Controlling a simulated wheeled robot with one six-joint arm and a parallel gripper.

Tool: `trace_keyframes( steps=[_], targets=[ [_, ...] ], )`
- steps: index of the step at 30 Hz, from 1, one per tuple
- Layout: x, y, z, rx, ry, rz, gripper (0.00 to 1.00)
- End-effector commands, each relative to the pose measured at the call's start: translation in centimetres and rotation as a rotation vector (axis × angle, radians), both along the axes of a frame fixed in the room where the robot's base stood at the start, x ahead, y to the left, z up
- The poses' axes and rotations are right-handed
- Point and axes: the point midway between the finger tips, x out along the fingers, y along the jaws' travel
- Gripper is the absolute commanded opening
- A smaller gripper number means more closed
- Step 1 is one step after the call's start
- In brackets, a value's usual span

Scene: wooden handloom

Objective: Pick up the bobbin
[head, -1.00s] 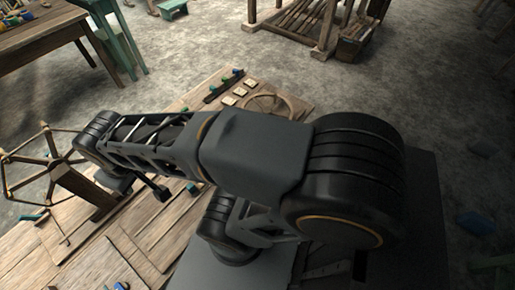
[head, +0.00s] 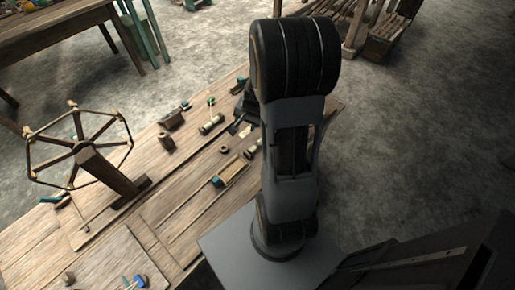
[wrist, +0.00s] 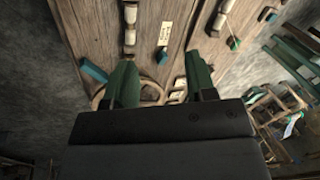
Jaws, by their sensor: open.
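A small pale cylinder with darker ends, which looks like a bobbin (head: 211,125), lies on the wooden bench in the head view, left of my gripper (head: 241,122). A similar pale piece (head: 252,149) lies nearer, partly beside my arm. In the wrist view a pale spool-like piece (wrist: 130,34) lies on the boards, beyond the left finger. I cannot tell which of these is the bobbin meant. My gripper (wrist: 160,68) is open, its two green fingers apart above the bench, with nothing held between them.
A spoked wooden wheel (head: 78,147) stands on a post at the bench's left. A shallow tray (head: 233,173), small blocks and a teal block (wrist: 93,70) lie on the bench (head: 160,215). A ring-shaped piece (wrist: 152,92) is partly hidden behind the fingers.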

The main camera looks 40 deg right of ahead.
Motion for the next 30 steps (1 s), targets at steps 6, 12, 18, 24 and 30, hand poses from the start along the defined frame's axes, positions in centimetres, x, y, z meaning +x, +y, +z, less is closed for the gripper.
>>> trace_keyframes(
  steps=[6,12,18,24,30],
  targets=[
    [-1.0,-5.1,-7.0,0.050,0.040,-0.276,0.51],
    [-1.3,-6.4,-10.8,0.063,0.054,-0.363,0.51],
    [-0.4,-6.4,-14.4,0.062,0.054,-0.367,0.51],
    [0.3,-6.2,-16.7,0.061,0.053,-0.364,0.51],
    [0.6,-6.2,-17.6,0.061,0.053,-0.364,0.51]
  ],
)
